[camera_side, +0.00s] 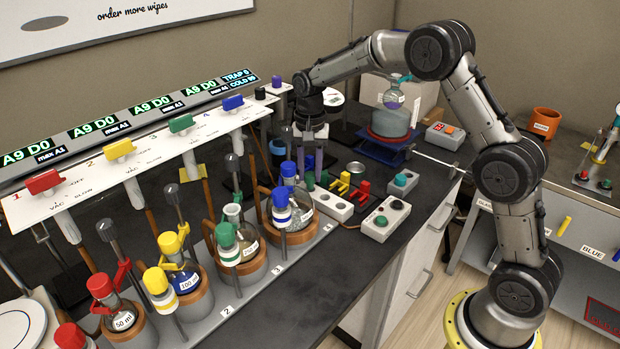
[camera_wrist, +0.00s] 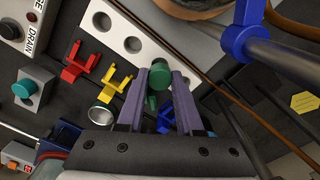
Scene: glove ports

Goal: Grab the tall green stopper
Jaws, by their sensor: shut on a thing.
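The green stopper (camera_wrist: 158,77) sits between the purple fingertips of my gripper (camera_wrist: 168,76) in the wrist view. Its rounded green head shows, with a darker green part below it. My gripper (camera_side: 310,160) is shut on the stopper and points down in the side view. Green also shows at the fingertips there, where the stopper (camera_side: 310,182) is small and partly hidden by the fingers. I cannot tell whether the stopper touches anything below.
Yellow and red clip stands (camera_side: 360,190) are to the right of the gripper. A blue-capped flask (camera_side: 288,208) in a brown holder stands close at the left. Grey boxes with buttons (camera_side: 385,219) lie at the front right. A heater with a round flask (camera_side: 390,125) stands behind.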

